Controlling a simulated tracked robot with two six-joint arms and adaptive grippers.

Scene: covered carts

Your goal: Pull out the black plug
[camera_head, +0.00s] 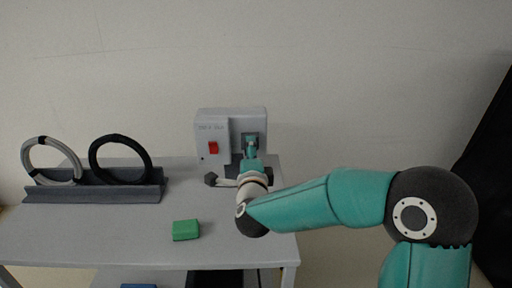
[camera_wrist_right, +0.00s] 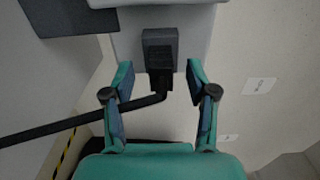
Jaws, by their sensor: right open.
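The black plug (camera_wrist_right: 160,78) sits in a dark socket (camera_wrist_right: 160,42) on the grey box (camera_head: 232,120) in the right wrist view. A black cable (camera_wrist_right: 75,122) bends from the plug's lower end toward the left. My right gripper (camera_wrist_right: 160,72) is open, with one finger on each side of the plug and visible gaps between. In the head view the right gripper (camera_head: 251,142) is in front of the box's right part and hides the plug there. My left gripper is not in view.
A red switch (camera_head: 213,147) is on the box's front. A green block (camera_head: 186,230) lies on the grey table (camera_head: 110,235). A dark rack (camera_head: 95,193) holding a grey ring (camera_head: 28,150) and a black ring (camera_head: 93,150) stands at the left.

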